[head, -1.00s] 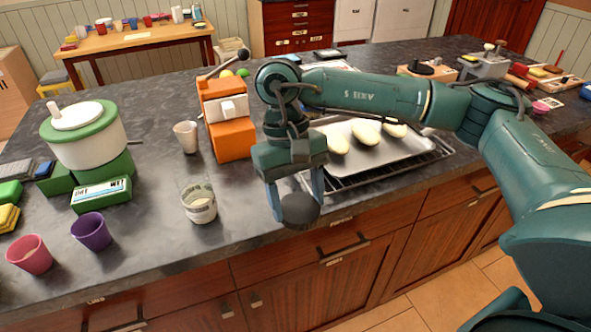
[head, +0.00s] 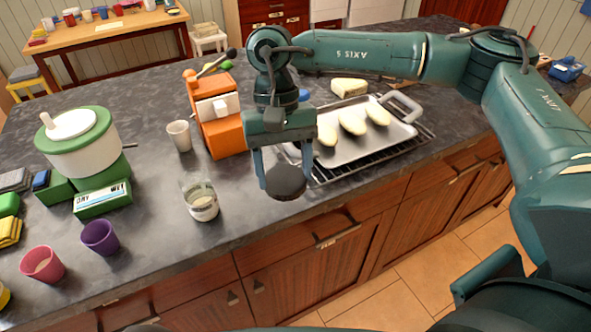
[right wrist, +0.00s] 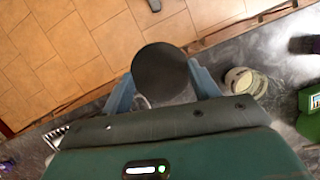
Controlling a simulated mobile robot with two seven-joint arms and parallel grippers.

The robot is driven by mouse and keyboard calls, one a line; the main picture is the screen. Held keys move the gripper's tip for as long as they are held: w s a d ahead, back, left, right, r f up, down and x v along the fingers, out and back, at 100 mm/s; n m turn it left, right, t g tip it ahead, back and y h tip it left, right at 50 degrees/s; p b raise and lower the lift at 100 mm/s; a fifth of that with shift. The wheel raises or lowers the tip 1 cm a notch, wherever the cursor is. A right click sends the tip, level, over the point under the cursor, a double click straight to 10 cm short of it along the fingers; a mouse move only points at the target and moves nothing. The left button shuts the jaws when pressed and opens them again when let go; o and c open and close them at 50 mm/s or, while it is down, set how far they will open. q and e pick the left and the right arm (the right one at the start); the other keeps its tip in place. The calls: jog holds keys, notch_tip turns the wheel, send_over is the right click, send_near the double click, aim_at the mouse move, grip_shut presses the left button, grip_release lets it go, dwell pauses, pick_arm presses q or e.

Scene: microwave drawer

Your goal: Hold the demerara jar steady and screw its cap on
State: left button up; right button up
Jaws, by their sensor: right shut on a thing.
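The demerara jar (head: 202,205) is a clear, open-topped glass jar with a pale label and light contents. It stands upright on the dark counter near the front edge. It also shows in the right wrist view (right wrist: 240,82), to the right of the gripper. My right gripper (head: 285,178) is shut on a dark round cap (head: 286,183), held to the right of the jar and apart from it. The cap also shows between the fingers in the right wrist view (right wrist: 161,70). My left gripper is not in view, and nothing holds the jar.
A pale cup (head: 179,136) and an orange machine (head: 222,125) stand behind the jar. Purple (head: 100,237) and pink (head: 42,264) cups and a green-and-white pot (head: 82,148) are to the left. A metal tray (head: 378,146) with pale loaves lies right. Counter around the jar is clear.

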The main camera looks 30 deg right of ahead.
jog(key=w+a+r+m+t+y, duration=0.1)
jog(key=w+a+m, duration=0.4)
jog(key=m, duration=0.5)
jog(key=w+a+r+m+t+y, duration=0.1)
jog(key=w+a+r+m+t, duration=0.2)
jog(key=a+m, duration=0.5)
jog(key=shift+w+a+r+m+t+y, duration=0.35)
jog(key=shift+w+r+m, duration=0.3)
jog(key=shift+w+m, duration=0.4)
jog(key=shift+d+f, duration=0.1)
jog(key=shift+d, duration=0.05)
jog(key=shift+f, duration=1.95)
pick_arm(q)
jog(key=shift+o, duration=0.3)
